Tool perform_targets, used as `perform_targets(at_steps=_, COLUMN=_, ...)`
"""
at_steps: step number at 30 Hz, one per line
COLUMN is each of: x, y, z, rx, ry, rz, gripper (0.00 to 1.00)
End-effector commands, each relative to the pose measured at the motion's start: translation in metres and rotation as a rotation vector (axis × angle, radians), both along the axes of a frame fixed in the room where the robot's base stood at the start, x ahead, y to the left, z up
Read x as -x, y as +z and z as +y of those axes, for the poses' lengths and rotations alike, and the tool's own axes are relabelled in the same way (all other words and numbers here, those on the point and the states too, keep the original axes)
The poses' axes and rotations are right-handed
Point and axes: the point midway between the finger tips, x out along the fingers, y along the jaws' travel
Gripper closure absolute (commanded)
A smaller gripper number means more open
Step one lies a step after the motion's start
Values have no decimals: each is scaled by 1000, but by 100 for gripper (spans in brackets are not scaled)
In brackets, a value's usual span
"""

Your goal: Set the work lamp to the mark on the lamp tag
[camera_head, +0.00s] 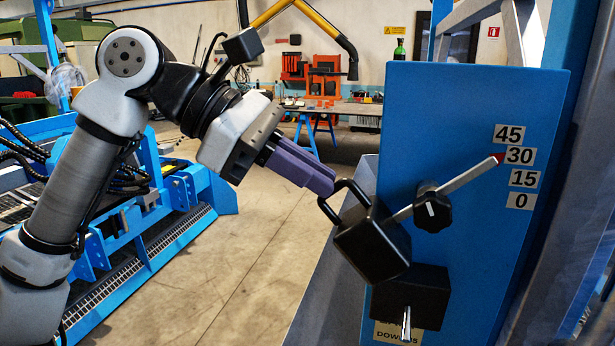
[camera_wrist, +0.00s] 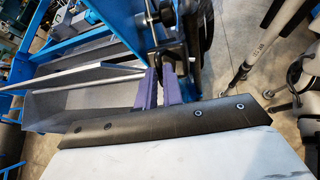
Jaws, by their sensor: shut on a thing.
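The work lamp (camera_head: 372,243) is a black box with a loop handle (camera_head: 343,197), tilted, at the front of a blue panel (camera_head: 470,100). My gripper (camera_head: 326,186) has purple fingers shut on the handle. In the wrist view the fingers (camera_wrist: 160,88) meet dark parts, and the grip is hard to make out. A grey pointer (camera_head: 470,174) runs from the lamp past a black knob (camera_head: 432,208); its red tip is at the 30 label (camera_head: 520,156). A tag (camera_head: 398,335) low on the panel is partly hidden; its print starts "DOW" and the rest is unclear.
Labels 45 (camera_head: 508,134), 15 (camera_head: 523,178) and 0 (camera_head: 519,201) are on the panel's right. A black block (camera_head: 410,290) with a metal lever (camera_head: 406,322) sits below the lamp. Blue machinery (camera_head: 150,235) stands at the left. The floor between is clear.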

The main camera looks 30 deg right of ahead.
Motion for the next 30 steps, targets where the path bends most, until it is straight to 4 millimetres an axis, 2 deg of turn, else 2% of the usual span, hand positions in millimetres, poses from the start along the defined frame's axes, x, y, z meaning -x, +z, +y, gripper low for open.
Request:
perform_targets(at_steps=1, x=-2, y=-7, z=0, rx=18, ry=4, rz=18, gripper=100)
perform_targets(at_steps=6, x=-2, y=-11, z=0, rx=52, ry=4, rz=51, gripper=100)
perform_targets(at_steps=22, x=-2, y=-12, z=0, rx=65, ry=3, rz=66, gripper=100)
perform_targets(at_steps=23, x=-2, y=-12, z=0, rx=65, ry=3, rz=66, gripper=90)
perform_targets(at_steps=27, x=-2, y=-12, z=1, rx=65, ry=3, rz=66, gripper=72)
perform_targets(at_steps=30, x=-2, y=-12, z=1, rx=64, ry=2, rz=65, gripper=69)
